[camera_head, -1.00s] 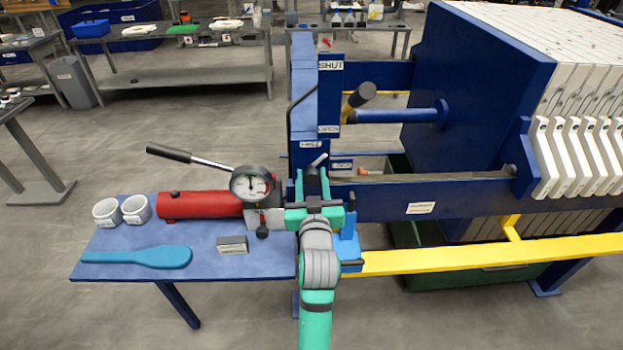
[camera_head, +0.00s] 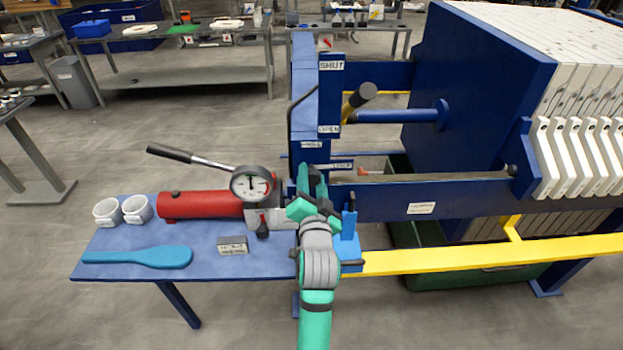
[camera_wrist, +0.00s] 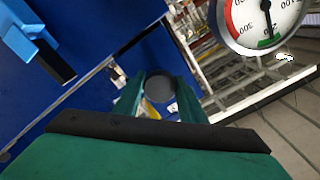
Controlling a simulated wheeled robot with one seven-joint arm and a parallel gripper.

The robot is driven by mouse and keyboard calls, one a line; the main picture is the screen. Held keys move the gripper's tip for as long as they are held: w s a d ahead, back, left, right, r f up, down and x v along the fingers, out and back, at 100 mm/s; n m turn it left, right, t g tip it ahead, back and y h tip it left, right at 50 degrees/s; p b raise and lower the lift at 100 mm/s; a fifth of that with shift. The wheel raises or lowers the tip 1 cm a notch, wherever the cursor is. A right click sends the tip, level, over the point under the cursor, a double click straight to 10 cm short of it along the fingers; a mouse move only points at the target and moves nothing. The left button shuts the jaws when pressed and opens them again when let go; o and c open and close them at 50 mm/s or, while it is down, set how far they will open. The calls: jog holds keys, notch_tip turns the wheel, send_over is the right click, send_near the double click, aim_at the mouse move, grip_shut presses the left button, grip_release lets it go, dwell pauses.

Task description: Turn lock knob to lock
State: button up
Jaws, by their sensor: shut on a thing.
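My gripper (camera_head: 312,182) is at the front of the blue press frame, just left of a small plate lettered LOCK (camera_head: 342,166). In the wrist view its two green fingers (camera_wrist: 158,98) stand on either side of a round dark grey knob (camera_wrist: 160,87), which I take for the lock knob, and are shut on it. The gripper body is turned at a slant. In the head view the fingers and wrist hide the knob, so its pointing direction cannot be read there.
A red pump cylinder (camera_head: 200,205) with a round gauge (camera_head: 251,184) stands left of my gripper on a blue table (camera_head: 205,268). A blue paddle (camera_head: 140,257) and two white cups lie there. A blue upright block (camera_head: 349,225) is close on the right. A black-ended lever (camera_head: 362,94) sits above.

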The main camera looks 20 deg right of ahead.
jog(key=shift+m, duration=0.3)
dwell(0.4)
jog(key=o, duration=1.1)
jog(key=shift+c, duration=0.2)
jog(key=v, duration=1)
jog(key=shift+s, duration=0.4)
jog(key=shift+a, duration=0.1)
